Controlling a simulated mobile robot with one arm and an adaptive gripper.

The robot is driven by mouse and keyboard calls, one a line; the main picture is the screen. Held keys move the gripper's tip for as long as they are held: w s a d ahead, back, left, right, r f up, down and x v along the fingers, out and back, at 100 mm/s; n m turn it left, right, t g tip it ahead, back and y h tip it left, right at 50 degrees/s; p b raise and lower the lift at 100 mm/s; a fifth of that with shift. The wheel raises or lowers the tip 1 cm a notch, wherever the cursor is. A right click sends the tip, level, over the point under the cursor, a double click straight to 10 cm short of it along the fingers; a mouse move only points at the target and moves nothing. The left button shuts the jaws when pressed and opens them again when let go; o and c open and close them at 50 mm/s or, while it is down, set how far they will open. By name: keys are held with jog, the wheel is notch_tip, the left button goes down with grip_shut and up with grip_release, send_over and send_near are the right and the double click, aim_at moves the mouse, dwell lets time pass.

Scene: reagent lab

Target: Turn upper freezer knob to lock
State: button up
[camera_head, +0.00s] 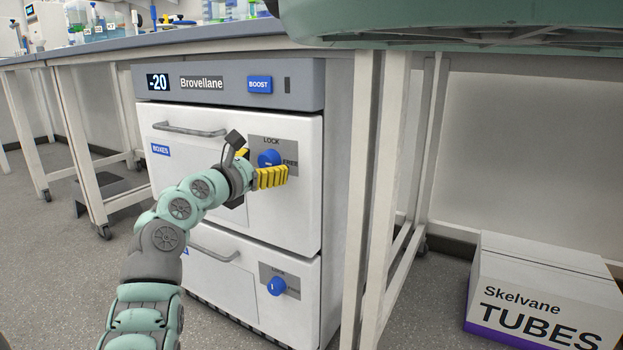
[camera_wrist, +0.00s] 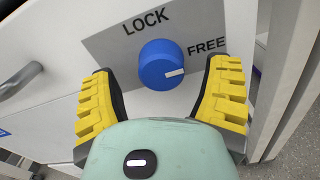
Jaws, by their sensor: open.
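The upper freezer knob (camera_head: 268,158) is a round blue knob on a grey plate marked LOCK at the top and FREE to the right. In the wrist view the knob (camera_wrist: 160,64) has a white mark that points right, toward FREE. My gripper (camera_head: 264,167) is open in front of the upper door. In the wrist view its yellow fingers (camera_wrist: 163,90) stand to the left and right of the knob, and neither visibly touches it. The lower knob (camera_head: 277,286) is also blue, on the lower door.
The upper door has a grey bar handle (camera_head: 190,130) left of the knob. The white freezer (camera_head: 228,85) stands under a bench, with a bench leg (camera_head: 362,200) close at its right. A Skelvane box (camera_head: 548,290) stands on the floor at right.

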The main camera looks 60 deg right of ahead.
jog(key=shift+s+d+f, duration=0.1)
jog(key=shift+d, duration=0.4)
jog(key=c, duration=1.2)
